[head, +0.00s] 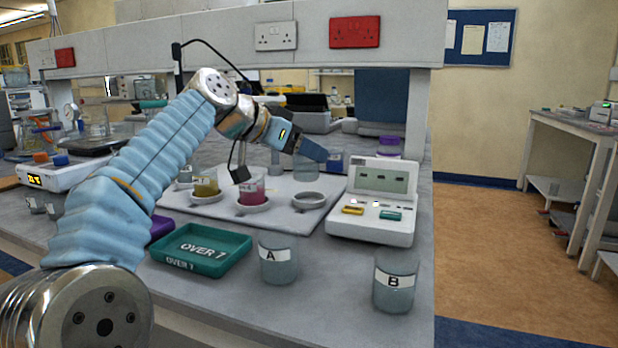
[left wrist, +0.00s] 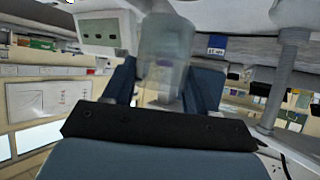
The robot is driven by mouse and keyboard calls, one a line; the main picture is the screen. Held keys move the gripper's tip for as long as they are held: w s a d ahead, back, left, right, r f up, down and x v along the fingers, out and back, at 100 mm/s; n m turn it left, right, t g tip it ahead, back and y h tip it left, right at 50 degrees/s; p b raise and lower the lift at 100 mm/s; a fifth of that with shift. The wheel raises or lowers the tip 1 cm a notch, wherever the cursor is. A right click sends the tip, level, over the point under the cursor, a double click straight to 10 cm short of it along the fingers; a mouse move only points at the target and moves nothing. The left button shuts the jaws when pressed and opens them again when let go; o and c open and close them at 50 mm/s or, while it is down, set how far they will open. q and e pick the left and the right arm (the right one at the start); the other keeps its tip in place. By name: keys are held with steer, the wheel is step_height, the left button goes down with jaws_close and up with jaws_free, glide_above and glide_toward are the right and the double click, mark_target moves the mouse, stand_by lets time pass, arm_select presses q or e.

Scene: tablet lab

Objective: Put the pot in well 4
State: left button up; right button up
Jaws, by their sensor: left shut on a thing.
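The pot (head: 306,169) is a clear, pale cylinder held upright in my left gripper (head: 312,150). In the left wrist view the pot (left wrist: 166,48) stands between the two blue fingers (left wrist: 165,85), which are shut on it. In the head view it appears above and behind an empty round white well (head: 309,201) at the right of the grey board; I cannot tell its exact height. Two other wells hold a pink beaker (head: 252,190) and a yellow beaker (head: 206,187). Well numbers are not readable. My right gripper is not in view.
A white instrument (head: 371,215) stands right of the board. In front are a green tray (head: 201,250) marked OVER 7, beaker A (head: 278,262) and beaker B (head: 396,287). A purple-topped item (head: 389,146) stands behind the instrument. The bench is clear between beakers A and B.

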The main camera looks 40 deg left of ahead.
mark_target(309, 173)
arm_select(q)
steer(key=f, duration=0.1)
steer(key=w+f, duration=0.1)
steer(key=f, duration=0.1)
steer(key=w+f+b, duration=0.1)
steer(key=shift+a+f, duration=0.2)
steer(key=shift+f, duration=0.55)
steer(key=o, duration=1.2)
steer(key=shift+r, duration=0.1)
steer(key=v, duration=1.2)
